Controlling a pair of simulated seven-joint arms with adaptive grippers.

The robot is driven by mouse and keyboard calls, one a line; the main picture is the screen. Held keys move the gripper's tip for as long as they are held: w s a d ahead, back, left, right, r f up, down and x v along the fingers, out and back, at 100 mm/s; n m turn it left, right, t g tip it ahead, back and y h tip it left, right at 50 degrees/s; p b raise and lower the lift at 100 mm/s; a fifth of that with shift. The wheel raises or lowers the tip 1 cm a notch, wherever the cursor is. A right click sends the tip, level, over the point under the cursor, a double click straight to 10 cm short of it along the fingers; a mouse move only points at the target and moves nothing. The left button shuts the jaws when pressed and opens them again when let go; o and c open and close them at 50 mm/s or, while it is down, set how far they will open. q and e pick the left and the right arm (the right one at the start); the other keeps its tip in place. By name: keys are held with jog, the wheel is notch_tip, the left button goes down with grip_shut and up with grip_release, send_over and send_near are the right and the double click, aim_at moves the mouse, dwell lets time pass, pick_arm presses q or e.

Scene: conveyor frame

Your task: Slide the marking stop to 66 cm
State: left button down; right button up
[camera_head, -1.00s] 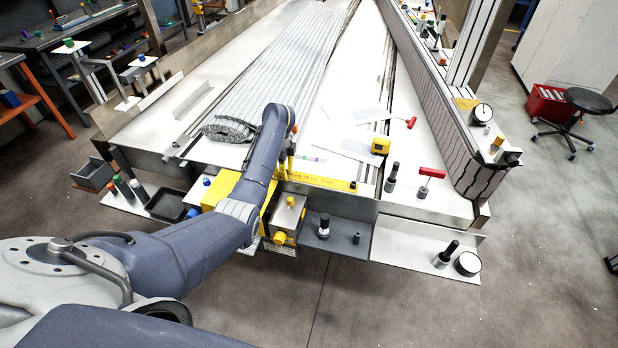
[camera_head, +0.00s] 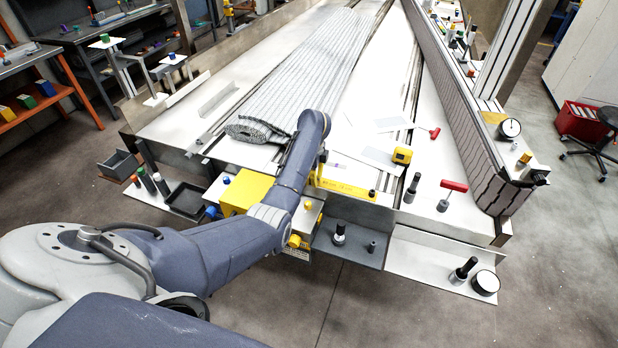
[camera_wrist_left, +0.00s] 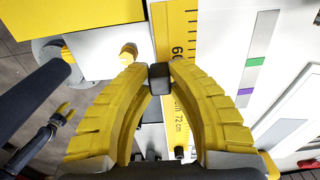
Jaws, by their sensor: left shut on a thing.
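The marking stop, a small dark block (camera_wrist_left: 160,77), sits between the yellow fingertips of my left gripper (camera_wrist_left: 161,70) in the left wrist view. The gripper is shut on it. The yellow scale (camera_wrist_left: 175,22) runs under and beside the stop, with black ticks. A number beginning with 6 shows close to the right fingertip, its rest hidden; the print "72 cm" shows further down. The exact reading at the stop cannot be told. In the head view my left gripper (camera_head: 316,172) is at the yellow scale (camera_head: 350,190) along the table's front edge; the stop is hidden there. My right gripper is not in view.
A yellow tape measure (camera_head: 402,156), a red-handled tool (camera_head: 454,187) and a black cylinder (camera_head: 412,187) stand right of the scale. A yellow box (camera_head: 245,190) lies left of my forearm. A grey shelf (camera_head: 352,248) with dark knobs projects below the front edge.

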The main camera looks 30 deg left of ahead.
aim_at(327, 188)
pick_arm(q)
jog(key=shift+w+d, duration=0.25)
jog(key=shift+d, duration=1.15)
jog(key=shift+w+d, duration=0.2)
jog(key=shift+d, duration=1.15)
jog(key=c, duration=1.2)
grip_release()
notch_tip(327, 188, up, 12)
jog(key=shift+a, duration=0.15)
